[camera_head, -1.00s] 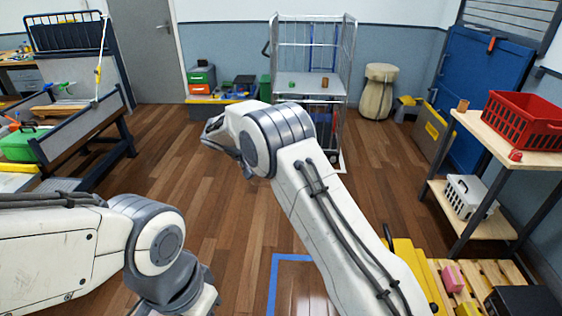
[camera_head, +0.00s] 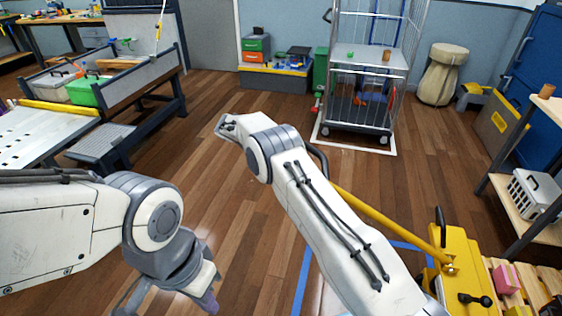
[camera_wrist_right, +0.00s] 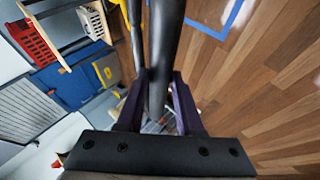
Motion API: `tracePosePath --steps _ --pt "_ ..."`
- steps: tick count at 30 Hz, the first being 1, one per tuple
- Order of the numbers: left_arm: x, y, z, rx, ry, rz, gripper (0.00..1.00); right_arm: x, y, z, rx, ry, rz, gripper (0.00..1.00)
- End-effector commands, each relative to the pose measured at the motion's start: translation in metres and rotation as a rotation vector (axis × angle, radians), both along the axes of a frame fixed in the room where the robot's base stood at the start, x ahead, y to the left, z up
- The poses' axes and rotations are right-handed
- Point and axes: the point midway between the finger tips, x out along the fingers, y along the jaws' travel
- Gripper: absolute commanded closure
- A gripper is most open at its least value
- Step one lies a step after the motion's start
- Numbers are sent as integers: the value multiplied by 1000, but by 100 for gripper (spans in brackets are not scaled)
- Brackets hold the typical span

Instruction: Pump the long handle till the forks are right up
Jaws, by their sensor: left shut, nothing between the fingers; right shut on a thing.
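The yellow pallet jack body (camera_head: 457,262) stands at the lower right of the head view. Its long yellow handle (camera_head: 385,216) slants up and left from it, partly behind my right arm, to a dark grip loop (camera_head: 319,158). In the right wrist view, my right gripper (camera_wrist_right: 161,100) is shut with purple fingers on both sides of the black handle grip (camera_wrist_right: 166,45). In the head view the right gripper is hidden. My left gripper (camera_head: 208,298) is shut and empty at the lower left, apart from the handle. The forks cannot be made out.
A wooden pallet with a pink box (camera_head: 505,277) lies at the right edge. Blue floor tape (camera_head: 303,272) runs near the jack. A wire cage trolley (camera_head: 357,125) stands at the back. A shelf table (camera_head: 525,190) is at right. The floor in the middle is clear.

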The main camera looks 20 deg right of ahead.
Motion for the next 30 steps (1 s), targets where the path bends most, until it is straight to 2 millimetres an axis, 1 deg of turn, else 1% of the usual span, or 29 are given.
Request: tracePosePath --steps 1,9,10,11,12,27,30 --pt "0 0 -3 0 0 0 100 -2 5 -18 21 11 9 100" --pt "0 0 -3 0 0 0 100 -4 4 -20 20 16 7 100" --pt "0 0 -3 0 0 0 100 -4 4 -20 20 16 7 62" --pt "0 0 -3 0 0 0 100 -4 4 -20 21 15 7 50" --pt "0 0 -3 0 0 0 100 -4 4 -20 21 15 6 36" --pt "0 0 -2 0 0 0 100 -1 5 -13 17 8 9 36" --pt "0 0 -2 0 0 0 100 -1 8 -10 16 7 10 36"
